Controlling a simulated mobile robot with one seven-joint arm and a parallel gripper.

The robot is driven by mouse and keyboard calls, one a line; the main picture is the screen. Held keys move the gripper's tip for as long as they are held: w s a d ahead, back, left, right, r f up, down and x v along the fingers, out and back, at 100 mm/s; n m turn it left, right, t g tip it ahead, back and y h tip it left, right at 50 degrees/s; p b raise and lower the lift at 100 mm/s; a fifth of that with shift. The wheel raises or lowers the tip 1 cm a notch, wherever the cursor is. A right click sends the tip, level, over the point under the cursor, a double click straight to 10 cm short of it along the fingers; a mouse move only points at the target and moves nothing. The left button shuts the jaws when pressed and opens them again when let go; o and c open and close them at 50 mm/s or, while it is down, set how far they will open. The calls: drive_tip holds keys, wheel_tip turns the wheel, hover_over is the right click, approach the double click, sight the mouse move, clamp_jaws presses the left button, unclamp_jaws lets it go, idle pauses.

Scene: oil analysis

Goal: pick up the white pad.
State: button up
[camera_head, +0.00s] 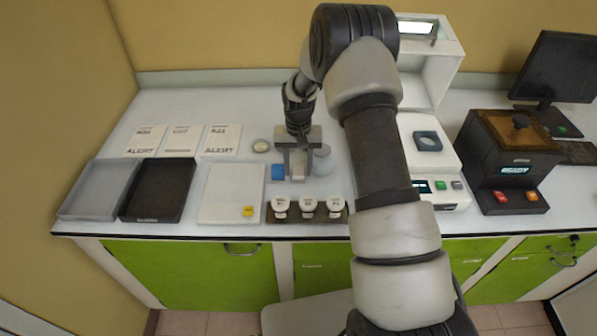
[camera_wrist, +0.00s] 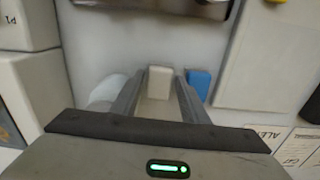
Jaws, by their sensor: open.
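The white pad (camera_wrist: 159,83) is a small off-white block on the white bench, seen in the wrist view between my two fingers. In the head view the pad (camera_head: 297,172) is partly hidden by my gripper (camera_head: 296,176), which points down over it. In the wrist view my gripper (camera_wrist: 161,80) is open, with one finger on each side of the pad. I cannot tell whether either finger touches it. A blue block (camera_wrist: 199,82) lies just outside the right finger in the wrist view, and left of my gripper in the head view (camera_head: 277,172).
A dark rack (camera_head: 333,216) with white-capped jars stands near the front edge. A pale round container (camera_head: 322,160) is close on the right. A white board (camera_head: 217,193), a black tray (camera_head: 157,190) and a clear tray (camera_head: 98,188) lie left. A white instrument (camera_head: 440,198) stands right.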

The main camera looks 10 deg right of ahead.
sight(298, 172)
drive_tip(key=shift+f, duration=0.3)
drive_tip(key=c, duration=0.8)
drive_tip(key=shift+r, duration=0.15)
wheel_tip(298, 172, up, 10)
drive_tip(key=b, duration=0.1)
